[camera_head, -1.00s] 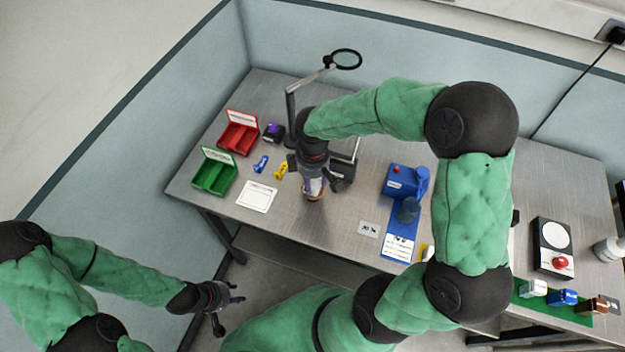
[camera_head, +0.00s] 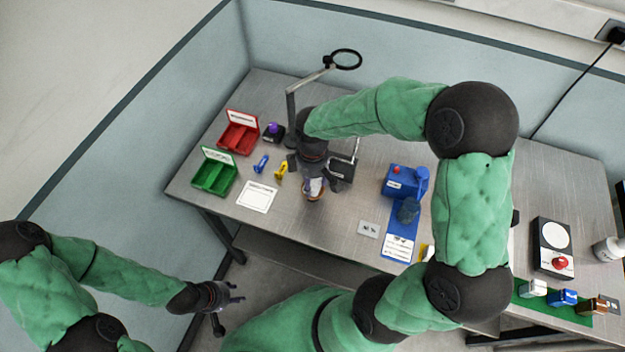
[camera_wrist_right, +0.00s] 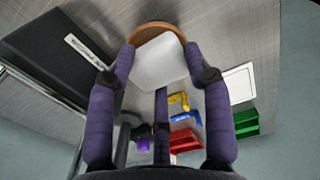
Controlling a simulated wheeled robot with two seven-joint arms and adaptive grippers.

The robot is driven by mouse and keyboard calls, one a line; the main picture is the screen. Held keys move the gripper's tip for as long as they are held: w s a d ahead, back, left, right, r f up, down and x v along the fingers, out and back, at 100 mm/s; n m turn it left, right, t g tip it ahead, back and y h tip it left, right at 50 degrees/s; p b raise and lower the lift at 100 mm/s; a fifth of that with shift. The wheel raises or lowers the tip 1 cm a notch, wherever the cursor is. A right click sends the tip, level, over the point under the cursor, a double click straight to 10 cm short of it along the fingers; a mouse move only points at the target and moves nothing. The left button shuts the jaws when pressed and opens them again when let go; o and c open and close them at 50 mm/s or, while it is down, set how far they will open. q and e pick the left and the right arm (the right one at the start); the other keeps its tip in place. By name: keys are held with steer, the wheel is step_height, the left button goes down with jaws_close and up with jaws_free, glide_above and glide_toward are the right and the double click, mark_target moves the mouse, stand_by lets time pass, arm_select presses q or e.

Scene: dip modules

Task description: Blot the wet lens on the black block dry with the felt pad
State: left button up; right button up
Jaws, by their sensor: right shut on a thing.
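My right gripper (camera_head: 314,192) is shut on a white, squared piece (camera_wrist_right: 160,62) with a round tan-brown rim at its far end, seemingly the felt pad. In the head view it is over the table's middle left, and I cannot tell whether the piece touches the table. A small black block (camera_head: 273,137) with a purple dome (camera_head: 273,128), seemingly the lens, stands beside the red bin. The purple dome shows small in the right wrist view (camera_wrist_right: 143,145), away from the gripper. Wetness cannot be made out. My left gripper (camera_head: 232,306) is open and empty, off the table's front left.
A larger black labelled box (camera_head: 341,171) stands right beside my right gripper. Red (camera_head: 238,138) and green (camera_head: 213,177) bins, a blue clip (camera_head: 261,163), a yellow clip (camera_head: 281,171) and a white card (camera_head: 257,196) lie left. A magnifier stand (camera_head: 291,105) rises behind.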

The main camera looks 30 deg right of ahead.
steer(key=shift+r+p, duration=3.15)
steer(key=shift+r, duration=0.9)
steer(key=shift+f, duration=0.1)
